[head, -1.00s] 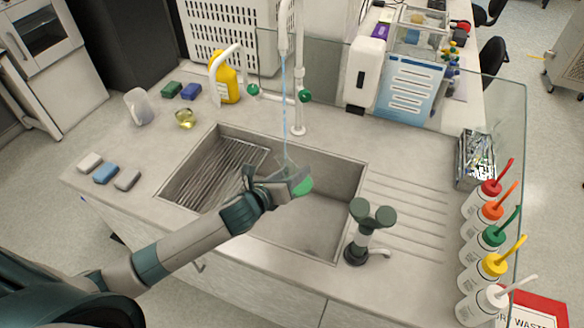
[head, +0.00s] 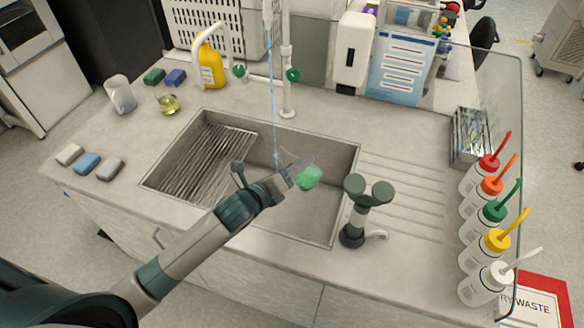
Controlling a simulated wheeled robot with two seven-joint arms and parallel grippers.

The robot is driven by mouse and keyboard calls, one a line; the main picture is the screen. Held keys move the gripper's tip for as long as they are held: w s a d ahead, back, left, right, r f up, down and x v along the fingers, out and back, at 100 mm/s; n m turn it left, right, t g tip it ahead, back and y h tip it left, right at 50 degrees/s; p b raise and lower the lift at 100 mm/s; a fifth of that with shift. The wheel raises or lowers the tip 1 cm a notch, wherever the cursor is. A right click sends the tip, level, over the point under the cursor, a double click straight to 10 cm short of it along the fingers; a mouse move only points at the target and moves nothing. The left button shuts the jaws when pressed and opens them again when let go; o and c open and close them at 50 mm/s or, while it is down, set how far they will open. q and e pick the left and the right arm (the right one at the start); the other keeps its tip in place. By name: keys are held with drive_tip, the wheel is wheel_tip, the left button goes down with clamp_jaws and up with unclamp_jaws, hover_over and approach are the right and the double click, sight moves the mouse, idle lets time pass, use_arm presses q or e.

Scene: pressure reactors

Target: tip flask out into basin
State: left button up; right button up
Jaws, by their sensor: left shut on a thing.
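My left gripper (head: 284,174) reaches in from the lower left and is over the basin (head: 306,216), above its middle. It is shut on the flask (head: 308,178), which shows mostly as a green rounded part beyond the fingers. The flask looks tilted, with its green part to the right; the gripper hides much of it, and I cannot tell whether anything pours out. The basin is a steel sink set in the counter, with a ribbed rack in its left part. My right gripper is not in view.
A thin stream falls from the tap (head: 287,80) behind the gripper. A dark green eyewash fixture (head: 357,212) stands at the basin's right front. Several wash bottles (head: 485,245) line the right edge. A small yellow-tinted vessel (head: 169,105) and a yellow bottle (head: 210,68) stand behind left.

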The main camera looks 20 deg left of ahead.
use_arm(q)
drive_tip(key=shift+d+f+n+b, duration=0.3)
drive_tip(key=shift+d+n+b, duration=0.1)
drive_tip(key=shift+b, duration=0.2)
drive_tip(key=d+n+b, duration=0.1)
drive_tip(key=b, duration=0.1)
drive_tip(key=d+r+n+t+h+b, duration=0.1)
drive_tip(key=n, duration=0.1)
drive_tip(key=shift+r+h+b, duration=0.3)
drive_tip(key=shift+b, duration=0.05)
drive_tip(key=shift+d+r+n+t+h, duration=0.2)
drive_tip(key=shift+r+n+t+h, duration=0.15)
drive_tip(key=shift+r+n, duration=0.35)
drive_tip(key=r+n+t, duration=0.1)
drive_tip(key=n, duration=0.1)
drive_tip(key=shift+r+n+b, duration=0.3)
drive_tip(key=shift+r+b, duration=0.1)
drive_tip(key=shift+a+r+n+t, duration=0.1)
drive_tip(key=shift+r+n+t, duration=0.25)
drive_tip(key=shift+r+n, duration=0.35)
drive_tip(key=shift+a+r+n+t, duration=0.1)
drive_tip(key=shift+r+n+t, duration=0.25)
drive_tip(key=shift+n, duration=0.65)
drive_tip(key=shift+h, duration=0.25)
